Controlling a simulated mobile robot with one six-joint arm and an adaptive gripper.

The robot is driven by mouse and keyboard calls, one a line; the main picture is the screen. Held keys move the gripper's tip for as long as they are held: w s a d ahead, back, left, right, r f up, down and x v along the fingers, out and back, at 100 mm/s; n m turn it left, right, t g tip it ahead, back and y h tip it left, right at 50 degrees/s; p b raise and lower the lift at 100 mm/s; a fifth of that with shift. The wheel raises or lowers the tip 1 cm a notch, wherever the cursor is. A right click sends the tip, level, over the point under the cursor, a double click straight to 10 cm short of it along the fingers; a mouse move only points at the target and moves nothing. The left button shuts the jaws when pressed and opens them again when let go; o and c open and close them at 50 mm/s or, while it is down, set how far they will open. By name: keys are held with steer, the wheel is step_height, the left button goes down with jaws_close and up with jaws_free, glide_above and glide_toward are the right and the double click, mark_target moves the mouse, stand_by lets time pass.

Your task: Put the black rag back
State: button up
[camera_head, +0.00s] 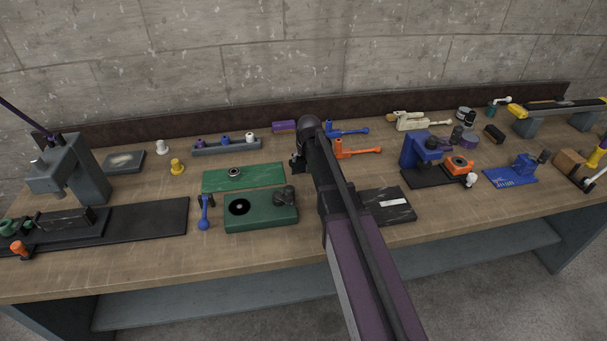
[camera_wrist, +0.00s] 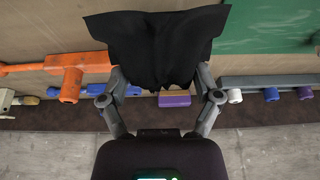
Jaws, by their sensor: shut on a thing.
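The black rag (camera_wrist: 152,45) hangs spread out between the two fingers of my gripper (camera_wrist: 160,85) in the wrist view. My gripper is shut on it, with a finger at each side of the cloth. The rag hides part of the bench beneath it. In the head view my arm reaches over the middle of the workbench (camera_head: 150,262), and I cannot make out the rag there.
A green mat (camera_head: 245,177) and green block (camera_head: 262,219) lie left of my arm. Orange (camera_head: 357,148) and blue (camera_head: 347,131) handled tools and a dark plate (camera_head: 402,203) lie right. A purple block (camera_head: 284,126) and grey rack (camera_head: 227,147) stand near the back ledge.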

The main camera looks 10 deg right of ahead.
mark_target(304, 177)
steer(key=shift+f, duration=0.3)
steer(key=shift+f+b, duration=2.25)
steer(key=shift+b, duration=0.1)
steer(key=shift+f, duration=0.2)
steer(key=o, duration=0.9)
steer(key=p+v, duration=1.2)
steer(key=v, duration=0.1)
steer(key=shift+s+r, duration=0.3)
steer(key=s+g, duration=0.1)
steer(key=s, duration=0.7)
steer(key=s+f+g, duration=0.1)
steer(key=s+g, duration=0.1)
steer(key=s, duration=0.5)
steer(key=s+g, duration=0.1)
steer(key=s, duration=0.7)
steer(key=shift+s+a+f, duration=0.1)
steer(key=shift+s+f, duration=0.1)
steer(key=shift+s, duration=0.15)
